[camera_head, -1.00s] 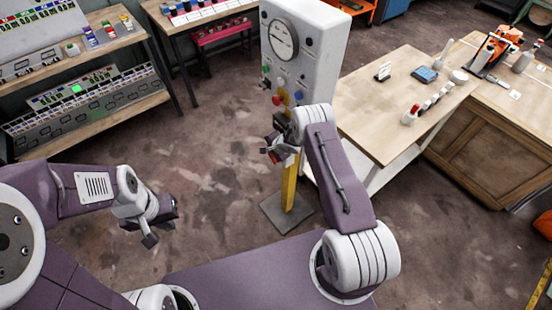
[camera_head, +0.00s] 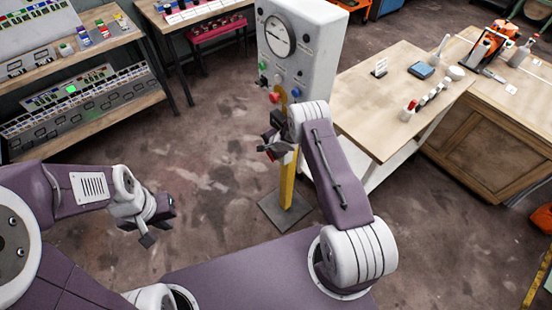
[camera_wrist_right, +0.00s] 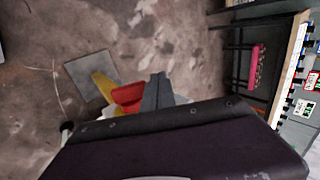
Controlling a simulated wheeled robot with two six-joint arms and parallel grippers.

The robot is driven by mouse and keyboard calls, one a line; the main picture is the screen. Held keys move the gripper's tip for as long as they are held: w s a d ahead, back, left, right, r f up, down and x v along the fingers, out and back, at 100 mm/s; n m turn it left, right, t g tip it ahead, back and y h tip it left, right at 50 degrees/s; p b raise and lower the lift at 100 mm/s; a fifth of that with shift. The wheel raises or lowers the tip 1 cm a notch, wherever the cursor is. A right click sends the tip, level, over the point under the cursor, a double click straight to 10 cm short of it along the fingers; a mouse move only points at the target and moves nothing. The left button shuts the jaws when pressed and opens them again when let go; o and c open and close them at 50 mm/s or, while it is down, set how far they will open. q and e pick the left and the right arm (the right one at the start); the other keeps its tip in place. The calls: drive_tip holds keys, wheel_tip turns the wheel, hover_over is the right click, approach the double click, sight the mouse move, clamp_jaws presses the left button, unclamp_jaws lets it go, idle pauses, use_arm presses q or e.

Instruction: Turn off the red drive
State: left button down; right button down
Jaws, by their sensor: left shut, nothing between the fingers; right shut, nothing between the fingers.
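A pale grey control box (camera_head: 318,50) stands on a yellow post, with a round dial on its front. Below the dial are small green and blue controls and a red round control (camera_head: 274,97) beside a yellow part. I cannot tell which control belongs to the red drive. My right gripper (camera_head: 268,151) is shut and empty, in front of the post and below the red control. In the right wrist view, its fingertips (camera_wrist_right: 158,88) show beside a red part (camera_wrist_right: 128,95); contact is unclear. My left gripper (camera_head: 147,239) is shut and empty over the floor at left.
The post's square base plate (camera_head: 268,213) is on the floor. A wooden-topped table (camera_head: 375,105) stands close to the right of the box. Shelves with electrical panels (camera_head: 95,112) are at left. The floor between shelves and post is clear.

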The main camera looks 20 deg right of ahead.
drive_tip(key=shift+r, duration=0.1)
idle(0.6)
drive_tip(key=shift+r+p, duration=0.7)
drive_tip(key=shift+r, duration=0.1)
drive_tip(key=v, duration=0.9)
